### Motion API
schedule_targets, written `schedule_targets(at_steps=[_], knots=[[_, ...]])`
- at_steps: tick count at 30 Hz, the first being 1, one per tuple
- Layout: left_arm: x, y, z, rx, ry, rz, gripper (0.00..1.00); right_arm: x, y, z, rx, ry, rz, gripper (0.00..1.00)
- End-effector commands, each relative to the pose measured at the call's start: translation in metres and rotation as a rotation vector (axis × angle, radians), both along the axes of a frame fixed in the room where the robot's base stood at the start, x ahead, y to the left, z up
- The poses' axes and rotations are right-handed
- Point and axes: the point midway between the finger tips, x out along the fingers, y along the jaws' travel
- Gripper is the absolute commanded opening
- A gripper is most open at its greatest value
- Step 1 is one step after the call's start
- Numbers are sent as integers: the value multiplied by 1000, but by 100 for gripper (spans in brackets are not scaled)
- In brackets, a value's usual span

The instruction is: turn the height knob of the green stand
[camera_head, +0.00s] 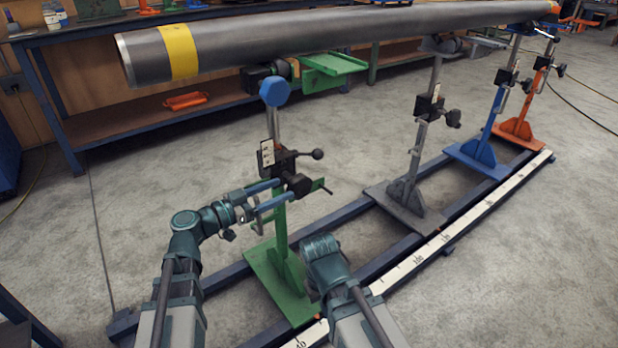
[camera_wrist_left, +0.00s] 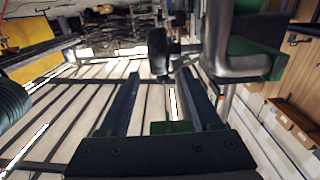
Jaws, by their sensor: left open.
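The green stand (camera_head: 280,229) rises from a green base plate on the rail, with a metal upper post. A black clamp block sits on its post, with a dark knob (camera_head: 299,186) on the side and a ball-ended lever (camera_head: 317,154) above. My left gripper (camera_head: 289,190) is open, its two blue fingers pointing at the knob. In the left wrist view a black knob (camera_wrist_left: 158,50) shows just past the fingertips (camera_wrist_left: 163,78), in line with the gap between them. I cannot tell whether they touch. My right arm shows at the bottom, but its gripper does not.
A long grey pipe (camera_head: 320,32) with a yellow band lies across the stand heads. Grey (camera_head: 403,190), blue (camera_head: 480,150) and orange (camera_head: 520,128) stands follow along the rail (camera_head: 455,225). A workbench (camera_head: 150,112) stands behind. Bare floor lies left of the green stand.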

Motion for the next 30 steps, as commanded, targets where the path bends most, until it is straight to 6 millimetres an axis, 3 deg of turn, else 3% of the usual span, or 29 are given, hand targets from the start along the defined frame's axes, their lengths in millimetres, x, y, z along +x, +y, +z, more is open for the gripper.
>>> schedule_targets(at_steps=[6,15,29,30], knots=[[28,-40,0,1,1,-4,65,0,0,0,0,0,0,0],[51,-75,0,1,1,-2,65,0,0,0,0,0,0,0],[55,-83,0,1,1,0,65,0,0,0,0,0,0,0],[55,-83,0,1,1,0,61,0,0,0,0,0,0,0]])
